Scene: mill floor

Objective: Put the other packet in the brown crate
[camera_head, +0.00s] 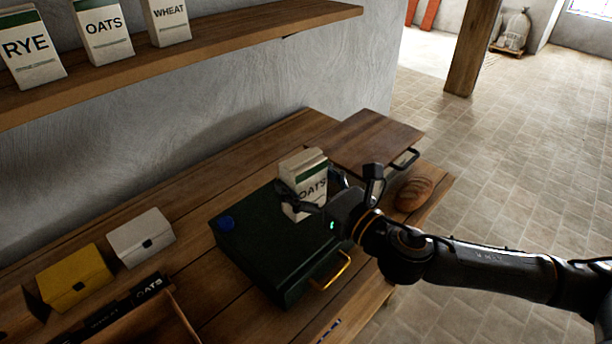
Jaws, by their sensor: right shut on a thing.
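My right gripper (312,197) is shut on a cream OATS packet (306,163) with a green band. It holds the packet roughly upright over the dark green box; I cannot tell whether the packet touches the lid. A brown wooden box (375,138) with a black handle is just behind and right of the gripper, its flat top bare. I cannot tell whether it is the brown crate. RYE (30,50), OATS (103,30) and WHEAT (168,20) packets stand on the wall shelf. My left gripper is not in view.
The dark green box (262,250) has a blue knob and gold handle. White (140,238) and yellow (74,277) boxes stand to its left. An open wooden tray (150,322) is at bottom left. A bread loaf (413,194) lies right of the gripper.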

